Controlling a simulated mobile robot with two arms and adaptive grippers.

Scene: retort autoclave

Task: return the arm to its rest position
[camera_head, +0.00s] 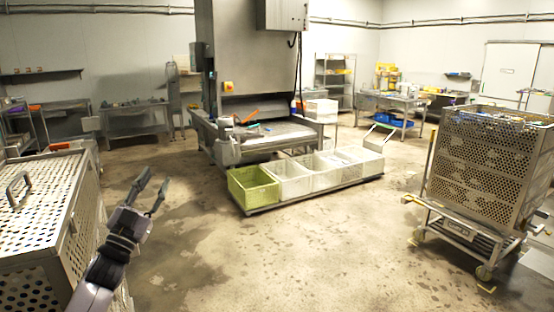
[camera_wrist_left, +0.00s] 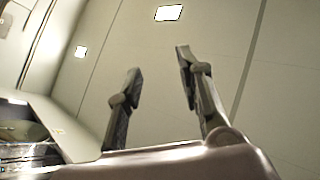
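My left gripper (camera_head: 152,189) is raised in the lower left of the head view, with its two fingers apart and nothing between them. It points up and slightly right, beside the perforated metal cart at the left. In the left wrist view the two fingers (camera_wrist_left: 158,88) stand apart with only the ceiling and its lights behind them. My right gripper is in neither view.
A perforated metal cart (camera_head: 30,225) with a handle stands close to my left arm. A perforated crate trolley (camera_head: 485,165) stands at the right. A green crate (camera_head: 254,190) and several white crates sit on a low platform ahead. The wet floor (camera_head: 300,255) between is clear.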

